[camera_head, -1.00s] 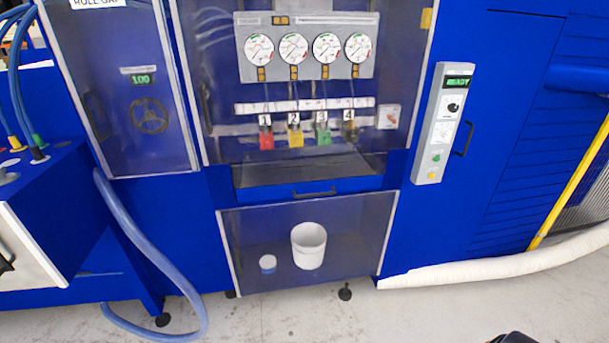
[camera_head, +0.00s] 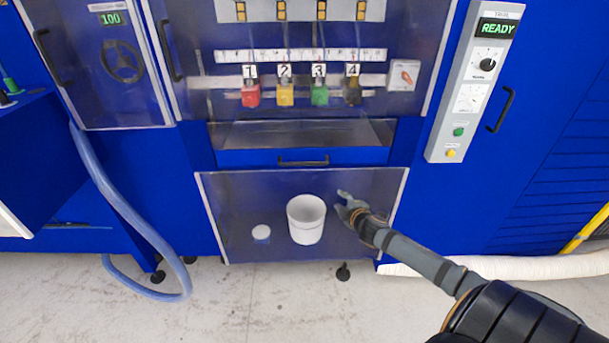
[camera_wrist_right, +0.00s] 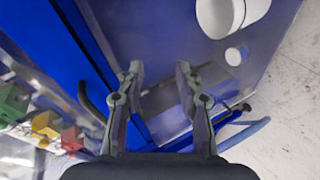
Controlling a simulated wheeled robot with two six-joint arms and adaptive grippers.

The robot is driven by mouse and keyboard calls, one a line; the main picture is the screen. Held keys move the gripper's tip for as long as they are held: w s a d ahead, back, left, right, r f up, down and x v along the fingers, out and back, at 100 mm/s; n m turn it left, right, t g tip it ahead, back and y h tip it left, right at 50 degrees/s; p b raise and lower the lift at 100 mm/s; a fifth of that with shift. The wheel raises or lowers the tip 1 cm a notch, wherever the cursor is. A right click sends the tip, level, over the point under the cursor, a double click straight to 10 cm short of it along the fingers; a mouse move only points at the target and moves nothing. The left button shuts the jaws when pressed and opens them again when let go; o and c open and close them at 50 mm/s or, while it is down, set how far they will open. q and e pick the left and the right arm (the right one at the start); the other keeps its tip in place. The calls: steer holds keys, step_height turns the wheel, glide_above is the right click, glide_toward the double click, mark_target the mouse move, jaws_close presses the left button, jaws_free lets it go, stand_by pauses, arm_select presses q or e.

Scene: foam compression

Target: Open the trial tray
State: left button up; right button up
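The trial tray appears to be the blue-fronted drawer (camera_head: 240,158) in the lower middle of the machine, under the numbered valves. Its black bar handle (camera_head: 303,162) runs level across the front, and what looks like the same handle shows at the left in the wrist view (camera_wrist_right: 91,103). My right gripper (camera_head: 343,201) is in front of the clear lower panel, below and to the right of the handle, apart from it. In the wrist view its two fingers (camera_wrist_right: 158,68) are spread with nothing between them. My left gripper is out of view.
A white bucket (camera_head: 306,220) and a small white-topped container (camera_head: 261,232) are behind the clear lower panel (camera_head: 220,205). A control box (camera_head: 472,90) reading READY is at right. A blue hose (camera_head: 120,215) hangs at left; a white hose (camera_head: 500,266) lies at right.

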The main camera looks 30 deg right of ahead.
mark_target(304, 164)
steer(key=w+a+r+n+t+y+b, duration=0.1)
steer(key=w+a+r+n+t+y, duration=0.2)
steer(key=a+r, duration=0.7)
steer(key=shift+n+h, duration=0.6)
steer(key=w+d, duration=0.1)
steer(key=w, duration=0.2)
steer(key=w+d+b, duration=0.1)
steer(key=w, duration=0.2)
steer(key=w+d, duration=0.1)
steer(key=w, duration=0.3)
steer(key=shift+d+r+b, duration=0.2)
steer(key=shift+d+b, duration=0.05)
steer(key=shift+b, duration=0.05)
arm_select(q)
steer(key=f, duration=0.3)
steer(key=shift+s+d+f, duration=0.1)
steer(key=shift+s+f, duration=0.1)
steer(key=shift+f, duration=0.15)
arm_select(e)
steer(key=shift+c, duration=0.3)
jaws_close()
